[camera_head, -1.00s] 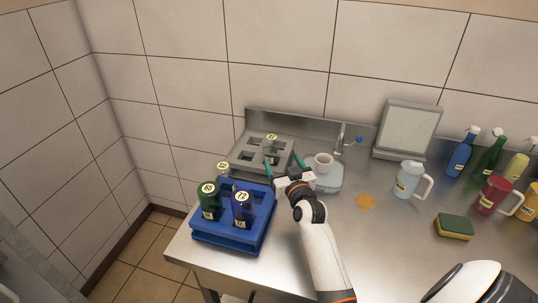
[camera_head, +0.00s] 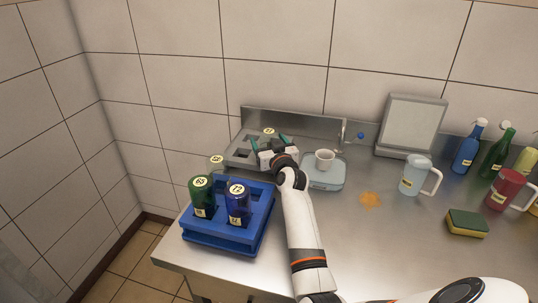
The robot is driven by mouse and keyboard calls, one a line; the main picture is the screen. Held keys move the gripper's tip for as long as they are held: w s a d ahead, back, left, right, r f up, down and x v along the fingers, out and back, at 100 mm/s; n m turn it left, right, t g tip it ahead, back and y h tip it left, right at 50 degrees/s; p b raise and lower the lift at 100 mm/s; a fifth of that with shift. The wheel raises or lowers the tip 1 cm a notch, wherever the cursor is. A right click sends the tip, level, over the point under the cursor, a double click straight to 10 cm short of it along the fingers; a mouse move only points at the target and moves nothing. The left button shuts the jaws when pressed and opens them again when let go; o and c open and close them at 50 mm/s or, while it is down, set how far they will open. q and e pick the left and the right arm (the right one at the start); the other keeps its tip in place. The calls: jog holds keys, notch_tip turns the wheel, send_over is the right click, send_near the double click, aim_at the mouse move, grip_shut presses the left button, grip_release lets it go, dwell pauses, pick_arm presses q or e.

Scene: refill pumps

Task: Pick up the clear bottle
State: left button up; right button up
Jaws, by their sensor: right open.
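A bottle with a numbered pale lid (camera_head: 268,131) stands in the grey rack at the back. Its body is mostly hidden behind my right gripper and looked clear earlier. My right gripper (camera_head: 269,140) is open at the rack, its green-tipped fingers apart on the left and right of this bottle in the picture. I cannot tell whether they touch it. Another pale, see-through bottle (camera_head: 216,162) stands at the back of the blue crate (camera_head: 228,236), partly hidden by the green bottle (camera_head: 202,195). My left gripper is not in view.
A blue-purple bottle (camera_head: 238,203) stands in the blue crate. A white cup (camera_head: 324,159) sits on a pale scale (camera_head: 325,178) right of the gripper. An orange spill (camera_head: 370,200), a clear jug (camera_head: 415,176), a sponge (camera_head: 467,222) and spray bottles are to the right.

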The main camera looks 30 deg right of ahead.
jog(key=shift+x, duration=0.85)
jog(key=shift+s, duration=0.1)
jog(key=shift+c, duration=0.3)
